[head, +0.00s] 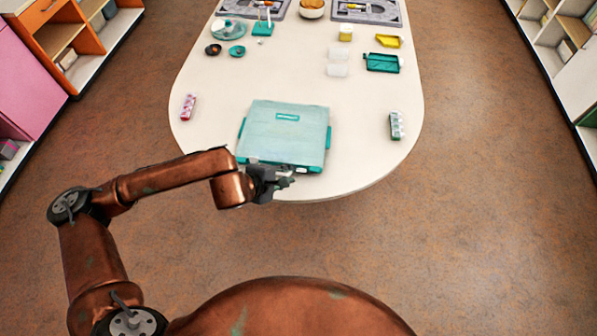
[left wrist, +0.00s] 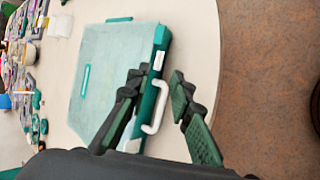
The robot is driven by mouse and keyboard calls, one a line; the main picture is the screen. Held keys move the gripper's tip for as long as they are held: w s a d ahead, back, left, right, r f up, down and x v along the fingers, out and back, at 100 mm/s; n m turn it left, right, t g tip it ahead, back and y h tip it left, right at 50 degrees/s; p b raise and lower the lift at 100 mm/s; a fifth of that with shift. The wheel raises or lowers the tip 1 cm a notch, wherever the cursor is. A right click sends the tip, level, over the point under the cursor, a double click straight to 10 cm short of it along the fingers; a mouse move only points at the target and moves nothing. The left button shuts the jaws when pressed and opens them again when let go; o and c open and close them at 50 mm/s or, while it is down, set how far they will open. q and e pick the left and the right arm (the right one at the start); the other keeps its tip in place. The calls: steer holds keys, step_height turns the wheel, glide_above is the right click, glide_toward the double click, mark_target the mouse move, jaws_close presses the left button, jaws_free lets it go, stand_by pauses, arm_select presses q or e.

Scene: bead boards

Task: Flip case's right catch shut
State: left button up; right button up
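The teal case (head: 290,130) lies flat with its lid down near the table's front edge. It also shows in the left wrist view (left wrist: 110,75). Its white right catch (left wrist: 158,61) is on the front edge, beyond the white handle (left wrist: 156,108); I cannot tell whether the catch is up or down. My left gripper (head: 287,180) is at the case's front edge, also seen in the left wrist view (left wrist: 156,85). Its fingers are apart and empty, near the handle and short of the right catch. My right gripper is out of view.
A pink-and-white bead box (head: 188,107) lies left of the case, and a green-and-white one (head: 396,126) lies right. Trays, cups and dishes stand farther back on the white table (head: 360,165).

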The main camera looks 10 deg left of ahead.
mark_target(302, 169)
arm_select(q)
steer(key=b+x, duration=0.1)
steer(key=x, duration=0.5)
steer(key=shift+w+d+f, duration=0.1)
steer(key=shift+d+f, duration=0.15)
steer(key=shift+c, duration=0.5)
jaws_close()
